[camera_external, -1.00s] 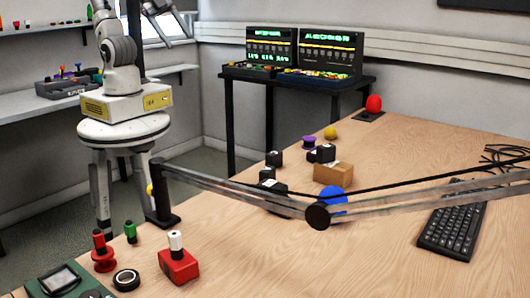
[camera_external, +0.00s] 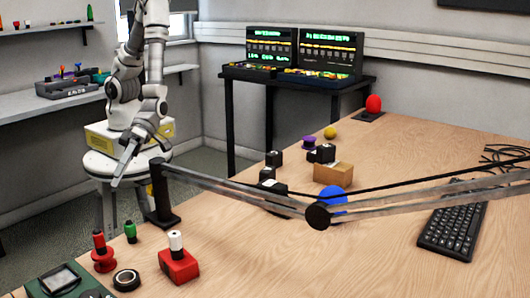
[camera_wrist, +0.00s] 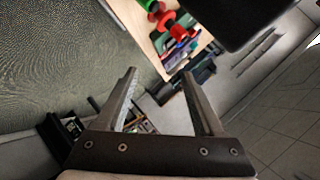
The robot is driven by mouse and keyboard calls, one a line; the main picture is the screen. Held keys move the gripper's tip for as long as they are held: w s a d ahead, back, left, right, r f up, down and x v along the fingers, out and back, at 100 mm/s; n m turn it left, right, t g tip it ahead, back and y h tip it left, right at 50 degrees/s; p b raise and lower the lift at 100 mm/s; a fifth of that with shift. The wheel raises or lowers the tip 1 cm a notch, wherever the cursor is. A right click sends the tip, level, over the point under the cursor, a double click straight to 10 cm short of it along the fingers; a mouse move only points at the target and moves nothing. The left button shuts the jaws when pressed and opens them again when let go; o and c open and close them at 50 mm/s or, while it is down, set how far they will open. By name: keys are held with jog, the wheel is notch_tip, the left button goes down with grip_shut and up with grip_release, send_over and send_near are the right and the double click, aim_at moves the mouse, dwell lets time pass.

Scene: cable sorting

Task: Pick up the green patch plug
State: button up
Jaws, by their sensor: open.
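The green patch plug (camera_external: 130,231) stands upright near the left edge of the wooden table in the external view. A green piece, seemingly this plug, shows at the top edge of the wrist view (camera_wrist: 147,4), partly cut off. My gripper (camera_external: 118,180) hangs beyond the table's left edge, above and a little left of the plug in the external view. In the wrist view my gripper (camera_wrist: 159,75) is open, with nothing between its two fingers. It is apart from the plug.
A red plug on a red spool (camera_external: 103,252), a black ring (camera_external: 126,280) and a red block with a white-topped post (camera_external: 178,262) stand near the plug. The lamp's black post (camera_external: 162,200) rises behind it, with its arm crossing the table. A keyboard (camera_external: 452,232) lies right.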

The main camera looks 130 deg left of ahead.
aim_at(129, 229)
jog(key=w+f+n+t+b, duration=0.1)
jog(key=f+n+t+b, duration=0.1)
jog(key=n, duration=0.3)
jog(key=w+f+n+t+b, duration=0.1)
jog(key=f+n+t+b, duration=0.2)
jog(key=f+n+t, duration=0.1)
jog(key=w+f+n+t+h+b, duration=0.1)
jog(key=f+n+t+b, duration=0.1)
jog(key=f+n, duration=0.2)
jog(key=shift+w+d+f+n+t, duration=0.1)
jog(key=shift+d+f+n+t, duration=0.1)
jog(key=shift+n, duration=0.45)
jog(key=shift+w+d+f+n+t, duration=0.1)
jog(key=shift+f+n+t, duration=0.1)
jog(key=shift+n, duration=0.45)
jog(key=shift+w+n, duration=0.2)
jog(key=shift+n, duration=0.1)
jog(key=shift+w+d+f, duration=0.1)
jog(key=shift+w+d, duration=0.15)
jog(key=shift+w, duration=0.05)
jog(key=b+x, duration=0.1)
jog(key=x, duration=0.5)
jog(key=shift+w+d, duration=0.2)
jog(key=shift+w, duration=0.05)
grip_shut()
